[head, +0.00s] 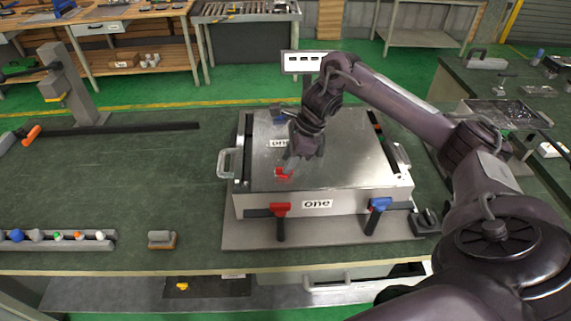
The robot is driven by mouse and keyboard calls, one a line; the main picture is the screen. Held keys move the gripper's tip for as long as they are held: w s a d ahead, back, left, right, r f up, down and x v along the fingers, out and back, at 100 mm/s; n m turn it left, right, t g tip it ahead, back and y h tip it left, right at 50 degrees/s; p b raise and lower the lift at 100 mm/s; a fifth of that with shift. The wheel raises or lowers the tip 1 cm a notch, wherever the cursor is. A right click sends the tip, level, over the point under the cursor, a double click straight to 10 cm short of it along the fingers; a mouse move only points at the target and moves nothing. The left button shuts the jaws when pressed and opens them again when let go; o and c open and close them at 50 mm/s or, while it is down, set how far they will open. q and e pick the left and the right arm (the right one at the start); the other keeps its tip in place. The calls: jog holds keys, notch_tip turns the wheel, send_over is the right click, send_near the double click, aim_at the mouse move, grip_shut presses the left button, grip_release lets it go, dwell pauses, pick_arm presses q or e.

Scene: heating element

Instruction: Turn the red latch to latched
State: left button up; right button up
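A metal box lies on the bench, its lid (345,155) flat on top. A red latch (280,210) sits at the left of its front face, with a dark lever hanging down below it. A blue latch (379,204) sits further right on the same face, its lever tilted. A small red piece (282,174) shows on the lid near its front left. My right gripper (291,164) points down just above this red piece; whether they touch is unclear. It is apart from the front red latch. Its finger opening cannot be made out. My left gripper is not in view.
A grey handle (229,163) sticks out from the box's left side. A rail of small coloured parts (58,240) and a small grey block (161,239) lie left on the bench. The green bench top (120,180) left of the box is mostly clear.

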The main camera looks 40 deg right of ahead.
jog(key=shift+w+f+p, duration=0.25)
jog(key=shift+f, duration=0.4)
jog(key=shift+w+f+p, duration=0.25)
jog(key=shift+f, duration=0.7)
jog(key=shift+a, duration=0.1)
jog(key=shift+c, duration=0.6)
grip_shut()
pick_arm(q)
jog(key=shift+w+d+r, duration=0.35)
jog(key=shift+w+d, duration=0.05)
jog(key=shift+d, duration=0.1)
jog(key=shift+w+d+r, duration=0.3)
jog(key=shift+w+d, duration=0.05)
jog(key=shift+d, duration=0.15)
